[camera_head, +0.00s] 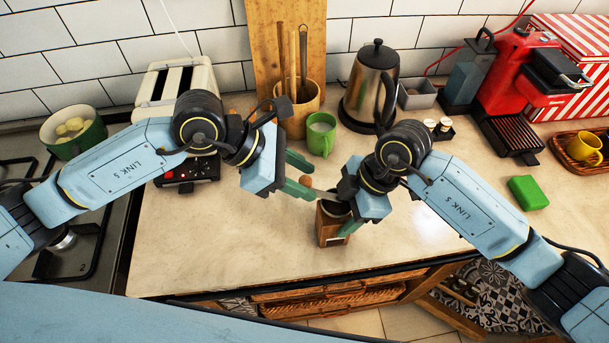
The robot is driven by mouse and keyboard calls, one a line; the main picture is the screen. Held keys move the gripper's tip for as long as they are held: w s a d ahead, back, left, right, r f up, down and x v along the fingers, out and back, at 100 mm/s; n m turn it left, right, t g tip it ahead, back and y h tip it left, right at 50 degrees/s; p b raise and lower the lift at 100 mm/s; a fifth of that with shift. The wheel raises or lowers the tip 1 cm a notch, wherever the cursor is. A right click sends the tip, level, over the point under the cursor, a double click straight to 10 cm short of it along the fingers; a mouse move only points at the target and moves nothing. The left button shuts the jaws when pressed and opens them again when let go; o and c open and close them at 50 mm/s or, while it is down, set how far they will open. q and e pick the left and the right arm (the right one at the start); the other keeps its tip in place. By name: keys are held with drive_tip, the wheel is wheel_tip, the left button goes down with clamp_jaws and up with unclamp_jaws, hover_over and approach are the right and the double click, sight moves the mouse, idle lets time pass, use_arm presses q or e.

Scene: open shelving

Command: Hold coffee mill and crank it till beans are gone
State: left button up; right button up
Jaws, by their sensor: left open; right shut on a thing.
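The coffee mill (326,232) is a small wooden box with a dark bowl on top, upright near the counter's front edge. My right gripper (342,219) is shut on the mill from the right, and its hand hides part of the mill. A small round brown crank knob (305,181) shows above and left of the mill. My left gripper (301,175) is open, with its green fingers pointing right, one above and one below the knob's level. I cannot tell whether they touch the knob. The beans inside the mill cannot be made out.
A green mug (321,134), a steel kettle (371,87) and a utensil holder (300,112) stand behind the grippers. A toaster (178,88) and a stove with a green pot (75,133) are left. A red coffee machine (515,75) and green block (528,193) are right. The front-left counter is clear.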

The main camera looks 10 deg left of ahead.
use_arm(q)
drive_tip(key=shift+d+f, duration=0.3)
drive_tip(key=shift+c, duration=0.3)
clamp_jaws()
drive_tip(key=shift+w, duration=0.2)
drive_tip(key=shift+w+d+m+g+y, duration=0.3)
drive_tip(key=shift+w+m+g, duration=0.35)
drive_tip(key=shift+m+g, duration=0.7)
drive_tip(key=shift+w+d+m+g+y, duration=0.15)
drive_tip(key=shift+w+d+m+g, duration=0.5)
drive_tip(key=shift+m, duration=1)
drive_tip(key=shift+w+d+m+g+y, duration=0.2)
drive_tip(key=shift+w+m+g, duration=0.45)
drive_tip(key=shift+m+g, duration=0.8)
